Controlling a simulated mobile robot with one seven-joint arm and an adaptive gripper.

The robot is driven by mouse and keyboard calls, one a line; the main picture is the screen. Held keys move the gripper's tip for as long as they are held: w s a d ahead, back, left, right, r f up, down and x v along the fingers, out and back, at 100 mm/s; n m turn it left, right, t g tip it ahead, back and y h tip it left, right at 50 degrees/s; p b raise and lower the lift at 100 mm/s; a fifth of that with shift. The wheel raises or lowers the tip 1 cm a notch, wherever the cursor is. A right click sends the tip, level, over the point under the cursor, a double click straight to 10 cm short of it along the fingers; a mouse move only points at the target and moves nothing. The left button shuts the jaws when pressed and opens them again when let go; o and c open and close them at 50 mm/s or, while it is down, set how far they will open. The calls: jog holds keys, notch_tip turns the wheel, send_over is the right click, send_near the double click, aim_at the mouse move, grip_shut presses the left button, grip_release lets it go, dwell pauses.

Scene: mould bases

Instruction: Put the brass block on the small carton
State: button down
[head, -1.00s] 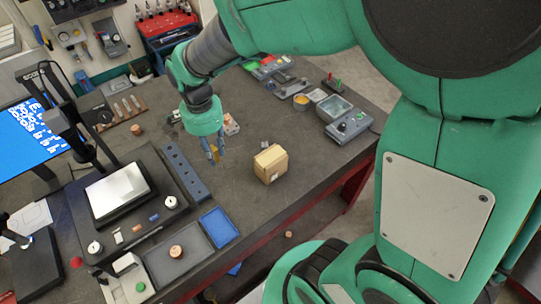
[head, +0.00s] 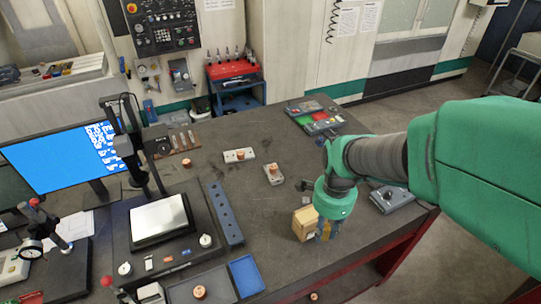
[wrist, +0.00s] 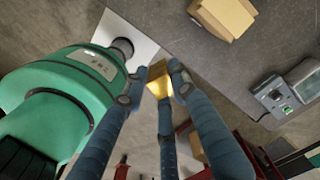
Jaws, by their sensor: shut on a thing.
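The brass block (wrist: 159,84) is held between the blue fingers of my gripper (wrist: 154,84) in the wrist view. In the head view my gripper (head: 326,229) points down at the right side of the small carton (head: 304,224), with a bit of brass showing between the fingers. The carton is a tan box standing on the dark table. It also shows at the top right of the wrist view (wrist: 225,14), apart from the block. In the head view my gripper hides part of the carton's right side. The exact height of the block cannot be told.
The dark table (head: 275,225) is clear left of the carton. Two small plates with copper-coloured pieces (head: 239,156) (head: 273,174) lie further back. A blue tray (head: 246,275) is at front left, and a grey device (head: 392,198) stands to the right, near the table edge.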

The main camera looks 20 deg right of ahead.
aim_at(324, 239)
jog(key=f, duration=0.5)
jog(key=shift+s+d, duration=0.1)
jog(key=shift+s, duration=0.2)
jog(key=shift+f, duration=0.1)
jog(key=shift+w+d, duration=0.1)
jog(key=shift+w, duration=0.05)
jog(key=w+d, duration=0.1)
jog(key=w, duration=0.3)
jog(key=w+d+f, duration=0.1)
jog(key=w+d, duration=0.1)
jog(key=w, duration=0.3)
jog(key=w+d, duration=0.2)
jog(key=w, duration=0.2)
jog(key=shift+w+d+f, duration=0.15)
jog(key=shift+w+d, duration=0.1)
jog(key=shift+w, duration=0.15)
jog(key=shift+w+d, duration=0.15)
jog(key=shift+w, duration=0.3)
jog(key=shift+f+p, duration=0.3)
jog(key=shift+f, duration=1.5)
jog(key=shift+f, duration=0.15)
